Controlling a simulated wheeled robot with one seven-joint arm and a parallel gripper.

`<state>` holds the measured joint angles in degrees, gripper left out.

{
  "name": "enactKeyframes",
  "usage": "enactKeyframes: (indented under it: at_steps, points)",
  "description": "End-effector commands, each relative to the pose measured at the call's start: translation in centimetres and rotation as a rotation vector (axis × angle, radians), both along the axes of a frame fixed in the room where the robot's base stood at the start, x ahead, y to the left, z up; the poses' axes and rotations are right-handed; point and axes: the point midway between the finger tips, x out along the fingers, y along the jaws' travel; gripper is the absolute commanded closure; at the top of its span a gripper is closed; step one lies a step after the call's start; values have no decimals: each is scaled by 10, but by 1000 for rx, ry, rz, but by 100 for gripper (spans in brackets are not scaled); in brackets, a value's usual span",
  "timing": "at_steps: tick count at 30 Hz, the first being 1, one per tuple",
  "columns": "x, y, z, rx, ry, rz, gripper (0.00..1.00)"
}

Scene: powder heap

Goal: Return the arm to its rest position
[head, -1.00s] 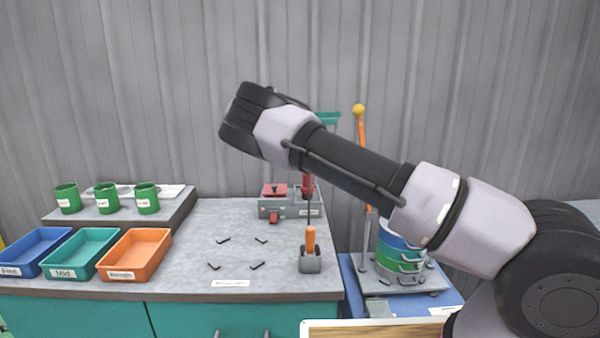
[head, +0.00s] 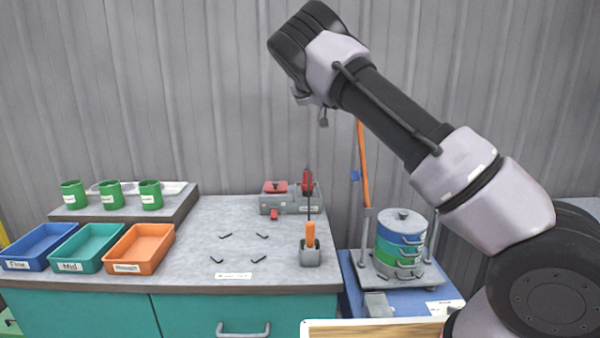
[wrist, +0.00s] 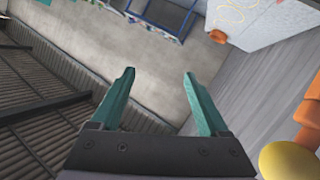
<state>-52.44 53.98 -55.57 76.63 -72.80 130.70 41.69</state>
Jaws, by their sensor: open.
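My arm reaches up and left from the lower right in the head view, with its wrist raised above the bench against the corrugated wall. My gripper (wrist: 160,95) shows in the wrist view with two teal fingers spread apart and nothing between them. In the head view the fingers are mostly hidden behind the wrist. The gripper is clear of the bench and touches nothing that I can see.
The grey bench (head: 240,215) holds blue (head: 35,262), teal (head: 75,265) and orange (head: 138,265) trays, green cups on a raised shelf, and an orange-handled tool in a holder (head: 310,256). A sieve stack (head: 400,240) stands on a blue surface at right.

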Motion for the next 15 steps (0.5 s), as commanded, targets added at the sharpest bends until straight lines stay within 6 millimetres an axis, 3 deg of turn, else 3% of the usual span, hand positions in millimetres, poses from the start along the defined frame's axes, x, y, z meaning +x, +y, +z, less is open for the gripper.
enactKeyframes:
  at_steps: [1,6,10,15]
  points:
    - [-6,-20,2,81,34,-9,22]
    - [-34,-76,-2,425,161,26,22]
    - [-60,-102,-7,688,213,109,22]
    - [-97,-116,-8,989,215,273,22]
